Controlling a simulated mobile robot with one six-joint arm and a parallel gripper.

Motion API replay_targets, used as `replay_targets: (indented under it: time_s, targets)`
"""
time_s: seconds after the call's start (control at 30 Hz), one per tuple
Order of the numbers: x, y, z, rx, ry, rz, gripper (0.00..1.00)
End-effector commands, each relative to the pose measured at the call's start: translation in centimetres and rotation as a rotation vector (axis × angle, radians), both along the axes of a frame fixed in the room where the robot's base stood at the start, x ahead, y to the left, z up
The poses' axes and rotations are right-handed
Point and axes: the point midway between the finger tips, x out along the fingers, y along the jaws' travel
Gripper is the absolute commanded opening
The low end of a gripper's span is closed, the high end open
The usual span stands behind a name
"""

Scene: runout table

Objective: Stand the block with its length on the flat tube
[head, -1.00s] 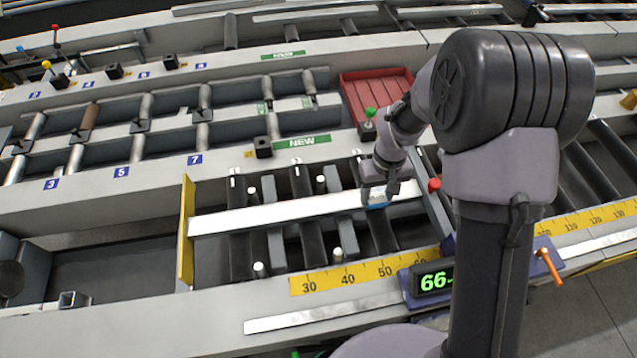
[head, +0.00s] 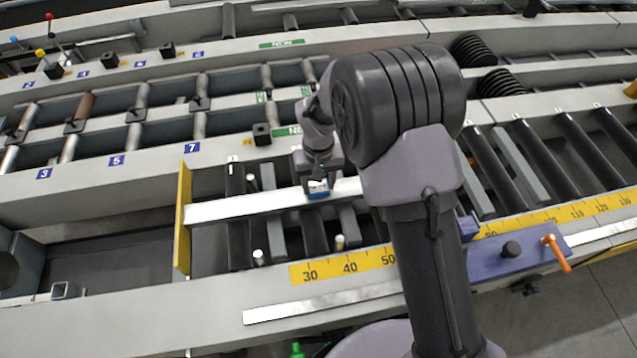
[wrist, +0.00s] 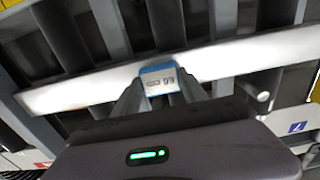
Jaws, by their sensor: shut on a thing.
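The flat tube (head: 240,207) is a long pale bar lying across the dark rollers, its left end at the yellow stop plate. It crosses the wrist view (wrist: 240,58) too. The block (head: 318,190) is small, blue with a whitish face, and shows printed marks in the wrist view (wrist: 160,80). My gripper (head: 318,180) is shut on the block, with a finger on each side of it in the wrist view (wrist: 160,94). The block overlaps the tube in both views; I cannot tell whether they touch. My arm hides the tube's right end in the head view.
The yellow stop plate (head: 184,220) stands upright at the left. A yellow ruler (head: 345,266) runs along the front rail. Short pale-topped pegs (head: 340,242) stand among the rollers. An orange-handled lever (head: 557,253) is at the right front.

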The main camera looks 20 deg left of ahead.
Motion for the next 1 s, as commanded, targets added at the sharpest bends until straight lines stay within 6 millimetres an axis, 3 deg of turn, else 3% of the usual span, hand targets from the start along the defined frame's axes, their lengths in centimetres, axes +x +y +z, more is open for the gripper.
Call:
replay_targets:
  time_s: [0.07,0.1,0.2,0.47,0.57,0.8,1.0]
  targets:
    - [0.0,0.0,-0.4,0.000,0.000,0.000,0.10]
    - [0.0,0.0,-0.3,0.000,0.000,0.000,0.56]
    - [0.0,0.0,-0.3,0.000,0.000,0.000,0.72]
    - [0.0,0.0,-0.2,0.000,0.000,0.000,0.72]
    - [0.0,0.0,0.9,0.001,-0.002,0.000,0.72]
    - [0.1,0.0,7.7,0.001,-0.003,0.000,0.72]
    - [0.0,0.0,11.5,0.000,-0.001,0.000,0.72]
